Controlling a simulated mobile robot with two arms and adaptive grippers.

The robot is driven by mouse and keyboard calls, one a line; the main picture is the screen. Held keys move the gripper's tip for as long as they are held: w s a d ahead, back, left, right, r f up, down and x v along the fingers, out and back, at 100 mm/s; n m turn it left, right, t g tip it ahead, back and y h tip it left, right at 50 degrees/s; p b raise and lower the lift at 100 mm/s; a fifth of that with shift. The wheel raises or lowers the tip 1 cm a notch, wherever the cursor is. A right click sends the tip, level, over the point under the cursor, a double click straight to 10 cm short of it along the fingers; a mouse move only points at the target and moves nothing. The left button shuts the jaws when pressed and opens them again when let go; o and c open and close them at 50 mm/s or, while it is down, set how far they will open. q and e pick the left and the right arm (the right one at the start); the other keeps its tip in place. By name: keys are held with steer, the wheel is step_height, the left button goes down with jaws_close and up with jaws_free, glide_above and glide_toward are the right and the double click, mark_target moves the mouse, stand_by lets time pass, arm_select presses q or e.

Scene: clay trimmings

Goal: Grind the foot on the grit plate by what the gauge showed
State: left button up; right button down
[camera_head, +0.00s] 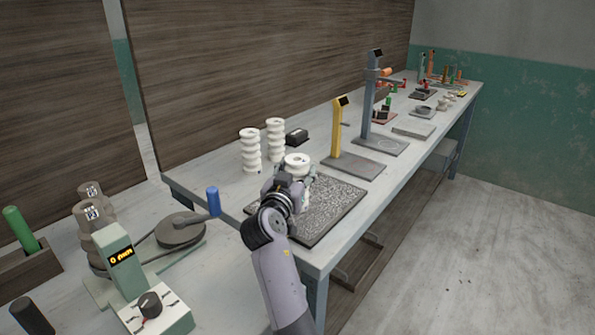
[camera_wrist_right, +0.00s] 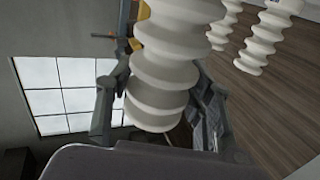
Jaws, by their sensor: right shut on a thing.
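My right gripper (camera_head: 292,185) is shut on a white ribbed insulator (camera_head: 297,160), whose top shows above the fingers over the far left part of the grit plate. In the right wrist view the insulator (camera_wrist_right: 165,65) stands between the two fingers (camera_wrist_right: 160,110). The grit plate (camera_head: 330,208) is a dark speckled slab near the bench's front edge. My arm and gripper cover part of it, and I cannot tell whether the foot touches it. A yellow gauge post (camera_head: 338,128) on a grey base stands behind the plate. My left gripper is out of view.
Two more ribbed insulators (camera_head: 250,150) (camera_head: 275,139) stand left of the gripper, near a small black box (camera_head: 297,136). A taller blue-grey stand (camera_head: 371,100) is farther back. A pale green device (camera_head: 122,258) with a lit display stands at lower left beside a grey disc (camera_head: 181,230).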

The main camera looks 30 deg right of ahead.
mark_target(298, 158)
steer(key=shift+r+p, duration=1.3)
steer(key=shift+r, duration=1.2)
